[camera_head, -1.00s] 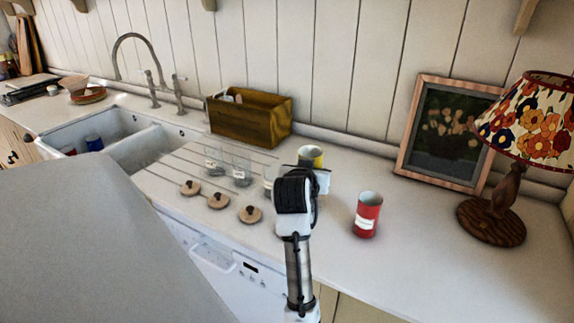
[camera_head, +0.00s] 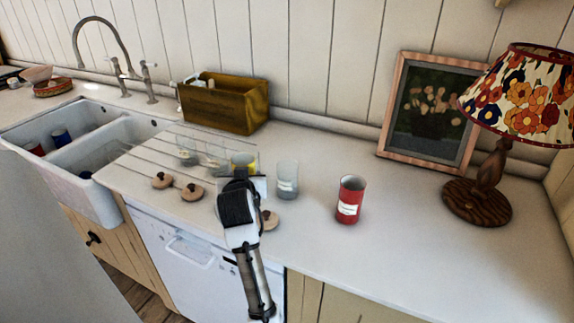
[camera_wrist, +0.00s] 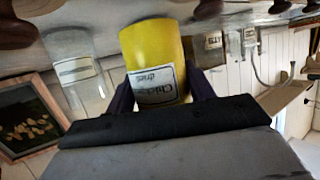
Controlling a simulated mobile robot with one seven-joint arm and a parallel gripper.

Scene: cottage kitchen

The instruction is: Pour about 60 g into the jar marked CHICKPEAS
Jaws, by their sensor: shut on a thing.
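My gripper (camera_wrist: 165,95) is shut on a yellow can (camera_wrist: 152,60) with a white label that begins "Chick"; the can also shows in the head view (camera_head: 250,158), partly hidden by my gripper (camera_head: 242,180). I cannot tell whether it is tilted or what it holds. Three clear glass jars stand on the worktop: a left jar (camera_head: 187,150), a middle jar (camera_head: 215,155) behind and left of the can, and a right jar (camera_head: 287,182) just right of my gripper. The right jar's label shows in the wrist view (camera_wrist: 76,70), unreadable. I cannot tell which jar is marked CHICKPEAS.
Wooden lids (camera_head: 162,180) lie in front of the jars. A red can (camera_head: 350,203) stands to the right. A wooden box (camera_head: 225,105) is behind, a picture frame (camera_head: 430,115) and lamp (camera_head: 490,180) at right, a sink (camera_head: 75,160) at left.

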